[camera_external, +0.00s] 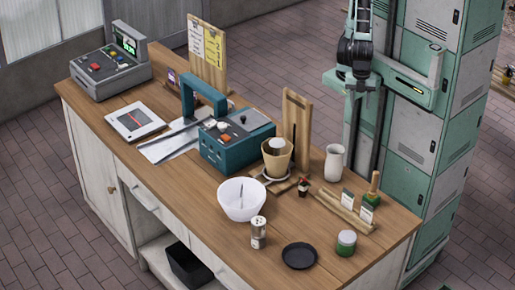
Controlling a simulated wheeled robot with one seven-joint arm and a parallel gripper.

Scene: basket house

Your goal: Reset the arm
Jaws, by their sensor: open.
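My arm (356,48), with dark ribbed joints and pale green links, stands behind the right part of the counter, in front of the green lockers. Its upper part runs out of the picture at the top edge. I cannot make out my gripper or its fingertips in this view. No part of the arm that shows is visibly touching anything on the counter.
The wooden counter (190,205) holds a grey machine (110,73), a teal machine (236,140), a white bowl (241,208), a white vase (334,162), a black plate (299,256) and a green-labelled jar (346,244). Green lockers (430,150) stand at the right. Brick floor lies open at far right.

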